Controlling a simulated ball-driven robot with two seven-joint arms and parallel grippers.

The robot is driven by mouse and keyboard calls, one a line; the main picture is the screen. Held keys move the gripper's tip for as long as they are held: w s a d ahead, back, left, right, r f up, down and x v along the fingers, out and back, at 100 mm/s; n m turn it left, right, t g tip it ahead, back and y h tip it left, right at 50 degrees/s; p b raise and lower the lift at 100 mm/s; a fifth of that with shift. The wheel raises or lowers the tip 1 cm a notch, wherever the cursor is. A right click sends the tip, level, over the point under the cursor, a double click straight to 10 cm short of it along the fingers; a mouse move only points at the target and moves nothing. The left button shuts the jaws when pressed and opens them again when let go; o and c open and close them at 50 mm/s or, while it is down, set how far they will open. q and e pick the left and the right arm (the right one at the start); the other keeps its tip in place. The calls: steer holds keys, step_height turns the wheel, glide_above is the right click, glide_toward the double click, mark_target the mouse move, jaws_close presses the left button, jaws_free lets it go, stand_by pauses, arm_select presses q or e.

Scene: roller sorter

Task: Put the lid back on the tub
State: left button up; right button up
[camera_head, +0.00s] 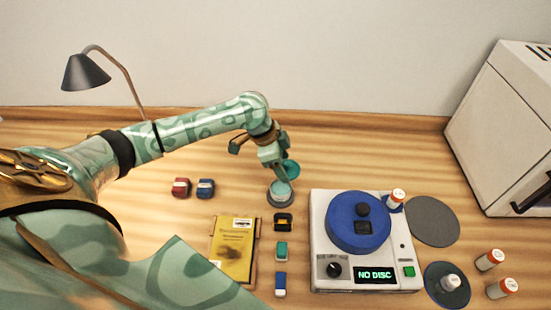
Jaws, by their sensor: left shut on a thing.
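The tub (280,198) is a small round grey pot standing on the wooden table, left of the white machine. Its top shows pale teal. The lid (292,169) is a teal disc just above and behind the tub in the picture. My left gripper (279,173) comes down over the tub from behind and is shut on the lid, hiding part of it. The lid looks apart from the rim, but the exact gap is hard to tell. My right gripper is not in view.
A white machine (320,255) with a blue disc reads "NO DISC". A yellow booklet (233,250), small blocks (281,251) and red and blue items (205,188) lie nearby. Grey discs (433,220) and orange-capped bottles (490,260) are at right. A lamp (85,72) stands behind.

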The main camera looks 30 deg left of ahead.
arm_select(q)
steer(key=shift+s+a+f+m, duration=0.25)
steer(key=shift+a+f+m, duration=0.3)
steer(key=shift+a, duration=0.15)
steer(key=shift+a+f, duration=0.15)
steer(key=shift+f, duration=0.15)
steer(key=shift+f+b, duration=0.8)
step_height(320, 180, down, 3)
steer(key=b, duration=0.3)
steer(key=shift+g+b, duration=0.3)
steer(key=shift+b, duration=0.1)
steer(key=shift+f, duration=0.8)
steer(key=shift+r+p, duration=0.1)
steer(key=shift+p, duration=0.6)
steer(key=shift+f+p, duration=0.2)
steer(key=shift+p, duration=0.15)
steer(key=shift+p, duration=0.35)
